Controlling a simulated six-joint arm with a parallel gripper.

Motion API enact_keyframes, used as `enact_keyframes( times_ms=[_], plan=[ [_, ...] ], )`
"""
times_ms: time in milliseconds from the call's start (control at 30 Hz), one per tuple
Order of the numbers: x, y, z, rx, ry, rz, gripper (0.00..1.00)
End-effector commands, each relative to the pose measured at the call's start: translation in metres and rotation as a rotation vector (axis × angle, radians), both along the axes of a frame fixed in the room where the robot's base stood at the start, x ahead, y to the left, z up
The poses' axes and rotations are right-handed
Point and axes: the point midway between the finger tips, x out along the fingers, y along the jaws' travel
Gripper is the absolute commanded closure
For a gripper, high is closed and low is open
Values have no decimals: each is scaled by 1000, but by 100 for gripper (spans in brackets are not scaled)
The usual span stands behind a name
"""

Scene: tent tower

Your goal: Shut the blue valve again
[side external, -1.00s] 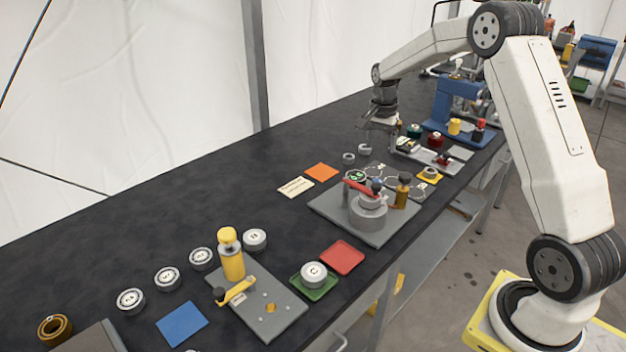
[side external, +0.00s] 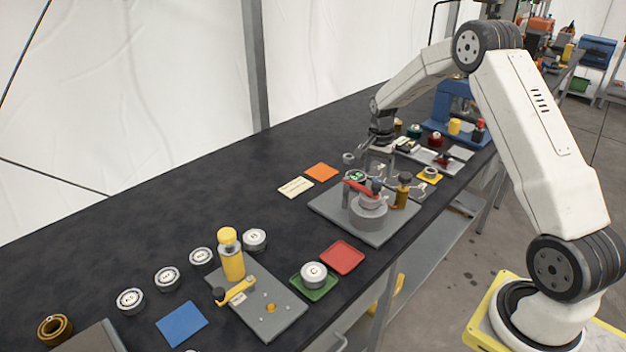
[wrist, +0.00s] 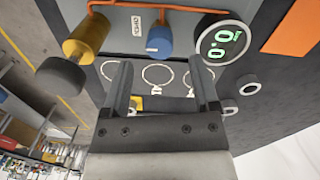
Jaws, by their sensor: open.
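The blue valve (wrist: 158,41) is a round blue knob with a white-grey pointer, on the grey panel near the top middle of the wrist view. In the side view it is a small dark blue spot (side external: 377,185) on the grey plate. My gripper (wrist: 161,85) is open and empty; its two fingers point towards the knob from either side, with the knob beyond the tips. In the side view my gripper (side external: 380,166) hangs just behind the valve. I cannot tell whether a finger touches it.
A round gauge (wrist: 222,42) with green digits sits right of the knob, and a brass cylinder (wrist: 86,38) with a grey cap sits left. An orange pipe (wrist: 150,6) crosses above. A red-handled grey fixture (side external: 368,212) stands at the plate's front.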

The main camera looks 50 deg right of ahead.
Motion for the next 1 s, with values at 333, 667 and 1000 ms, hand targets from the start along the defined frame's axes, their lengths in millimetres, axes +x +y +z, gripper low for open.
enact_keyframes(
  times_ms=[333,667,1000],
  plan=[
    [-1,0,-32,0,0,-1,22],
    [-1,-1,-34,-1,-1,0,22],
    [-1,0,-34,-1,-1,0,100]
  ],
)
